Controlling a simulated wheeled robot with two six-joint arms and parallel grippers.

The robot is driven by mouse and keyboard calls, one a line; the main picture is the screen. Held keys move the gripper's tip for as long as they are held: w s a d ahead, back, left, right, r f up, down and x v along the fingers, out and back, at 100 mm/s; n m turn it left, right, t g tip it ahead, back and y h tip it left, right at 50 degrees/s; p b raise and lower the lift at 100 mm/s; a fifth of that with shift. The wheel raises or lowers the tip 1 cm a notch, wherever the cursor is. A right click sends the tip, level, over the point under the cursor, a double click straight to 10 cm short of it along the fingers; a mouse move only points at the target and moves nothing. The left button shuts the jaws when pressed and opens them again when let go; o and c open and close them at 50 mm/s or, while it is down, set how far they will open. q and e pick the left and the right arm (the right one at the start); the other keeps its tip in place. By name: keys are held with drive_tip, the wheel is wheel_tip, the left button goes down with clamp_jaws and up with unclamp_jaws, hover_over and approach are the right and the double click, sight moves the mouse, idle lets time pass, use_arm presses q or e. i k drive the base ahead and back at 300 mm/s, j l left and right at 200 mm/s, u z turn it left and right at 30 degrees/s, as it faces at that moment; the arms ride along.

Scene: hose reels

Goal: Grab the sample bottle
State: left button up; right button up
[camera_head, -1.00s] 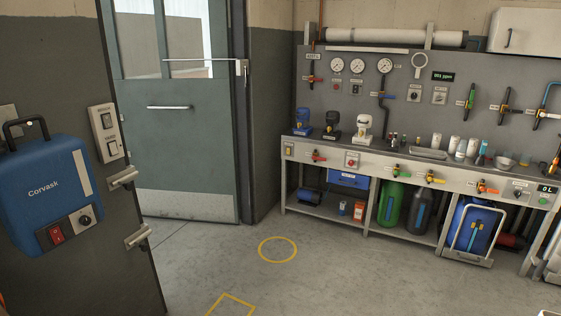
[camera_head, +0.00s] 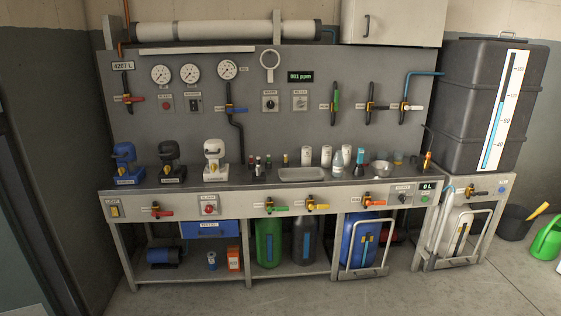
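Several small vessels stand on the long workbench (camera_head: 231,186) against the grey panel. Among them are a clear, bottle-shaped vessel (camera_head: 338,162), white cylindrical containers (camera_head: 306,155), a narrow blue-topped bottle (camera_head: 360,160) and small dark bottles (camera_head: 257,164). No label is readable on them, so I cannot tell for sure which is the sample bottle. All stand some distance ahead of me. Neither of my grippers shows in the view.
A metal tray (camera_head: 302,174) and a bowl (camera_head: 380,168) sit among the vessels. Valves line the bench front. Wheeled frames (camera_head: 364,272) stand at the bench's lower right. A dark tank (camera_head: 470,105) is at right. The floor in front (camera_head: 300,300) is clear.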

sight(338, 161)
drive_tip(key=i+l+z, duration=0.1)
drive_tip(key=i+z, duration=0.15)
drive_tip(key=i, duration=0.4)
drive_tip(key=i+z, duration=0.25)
drive_tip(key=i, duration=0.35)
drive_tip(key=i+j+z, duration=0.25)
drive_tip(key=i, duration=0.4)
